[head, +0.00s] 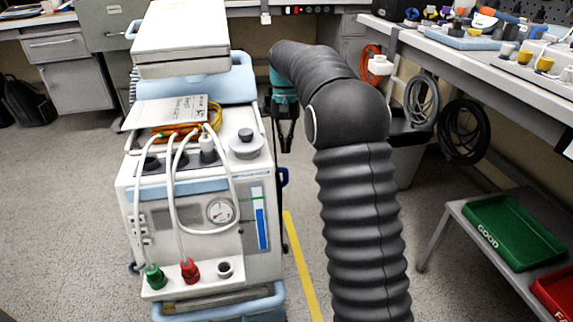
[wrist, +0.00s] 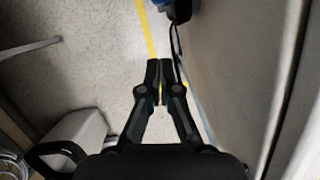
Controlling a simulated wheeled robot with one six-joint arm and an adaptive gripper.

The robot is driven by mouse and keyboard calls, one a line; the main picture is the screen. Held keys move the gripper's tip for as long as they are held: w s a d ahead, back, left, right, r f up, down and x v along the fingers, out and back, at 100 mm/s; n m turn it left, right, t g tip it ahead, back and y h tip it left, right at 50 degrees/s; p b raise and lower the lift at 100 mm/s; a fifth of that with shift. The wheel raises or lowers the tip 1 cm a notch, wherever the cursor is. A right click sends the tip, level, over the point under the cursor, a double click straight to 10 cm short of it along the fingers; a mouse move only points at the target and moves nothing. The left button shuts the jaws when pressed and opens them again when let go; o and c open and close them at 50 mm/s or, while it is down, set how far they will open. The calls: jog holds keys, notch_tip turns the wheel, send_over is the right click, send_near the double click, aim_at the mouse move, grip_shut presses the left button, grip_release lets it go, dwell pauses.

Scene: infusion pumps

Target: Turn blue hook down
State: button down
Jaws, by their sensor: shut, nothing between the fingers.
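The blue hook (head: 284,177) juts from the right side of the white pump cart (head: 258,178), partly hidden behind the cart's edge. A blue piece that looks like the hook (wrist: 164,4) also shows at the top edge of the wrist view, cut off by the frame. My gripper (head: 287,150) points down beside the cart's right side, above the hook in the head picture and apart from it. In the wrist view my gripper (wrist: 160,66) has its black fingertips together with nothing between them. Whether the hook points up or down is hard to tell.
The cart's side wall (wrist: 235,70) runs close along the right of the wrist view. A yellow floor line (head: 298,262) lies beside the cart. A workbench (head: 460,50) with coiled cables stands right, and a low shelf carries a green tray (head: 505,212). Floor between is open.

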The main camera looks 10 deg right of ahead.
jog(key=shift+s+a+f+b, duration=0.15)
jog(key=shift+s+f, duration=0.3)
jog(key=shift+s, duration=0.3)
jog(key=shift+s+a+f+b, duration=0.15)
jog(key=shift+s+f, duration=0.25)
jog(key=shift+s, duration=0.4)
jog(key=shift+s+a+f+b, duration=0.15)
jog(key=shift+s+f, duration=0.3)
jog(key=shift+s, duration=0.3)
jog(key=shift+s+a, duration=0.1)
jog(key=shift+s, duration=0.05)
